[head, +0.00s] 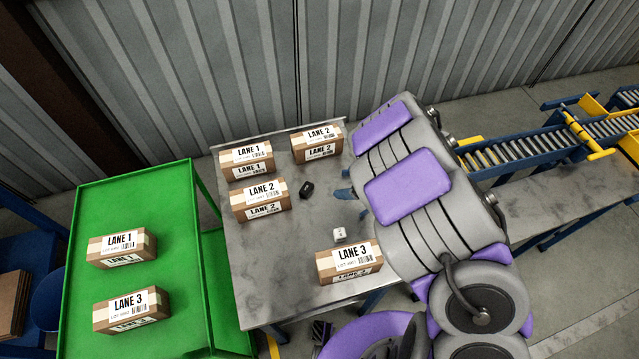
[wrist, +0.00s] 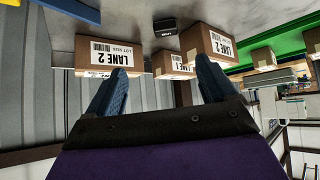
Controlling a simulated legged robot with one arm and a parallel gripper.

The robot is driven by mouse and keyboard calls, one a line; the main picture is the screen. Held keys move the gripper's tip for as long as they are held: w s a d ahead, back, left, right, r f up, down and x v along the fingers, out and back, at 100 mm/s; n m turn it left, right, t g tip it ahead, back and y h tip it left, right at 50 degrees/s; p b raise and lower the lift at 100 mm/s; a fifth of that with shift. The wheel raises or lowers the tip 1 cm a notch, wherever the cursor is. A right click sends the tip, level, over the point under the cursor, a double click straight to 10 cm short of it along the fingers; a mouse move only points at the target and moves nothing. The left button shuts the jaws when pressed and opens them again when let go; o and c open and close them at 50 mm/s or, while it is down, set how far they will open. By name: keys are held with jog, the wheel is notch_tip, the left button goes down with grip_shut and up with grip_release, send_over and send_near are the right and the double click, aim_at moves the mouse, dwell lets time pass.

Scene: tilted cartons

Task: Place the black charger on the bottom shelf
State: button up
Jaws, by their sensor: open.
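The black charger (head: 307,189) is a small dark block lying on the grey metal table, just right of a Lane 2 carton. It also shows in the wrist view (wrist: 164,27) at the top, beyond my fingertips. My gripper (head: 347,202) is over the table, to the right of the charger and apart from it, largely hidden behind my arm in the head view. In the wrist view its two blue fingers (wrist: 160,75) are spread with nothing between them. The green shelf unit (head: 180,190) stands left of the table; part of its lower shelf (head: 215,265) shows beneath the top.
Several cartons stand on the table (head: 265,290), including Lane 1 (head: 246,160), Lane 2 (head: 259,199) and Lane 3 (head: 348,262). A small white block (head: 339,234) lies near the Lane 3 carton. Two cartons sit on the green top. A roller conveyor (head: 540,140) is at right.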

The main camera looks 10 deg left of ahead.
jog(key=b, duration=0.3)
send_near(307, 188)
jog(key=x, duration=0.3)
jog(key=shift+s+f, duration=0.15)
jog(key=shift+f, duration=0.2)
jog(key=shift+b+x, duration=0.8)
jog(key=shift+x, duration=2.1)
jog(key=shift+r, duration=0.2)
jog(key=c, duration=1.1)
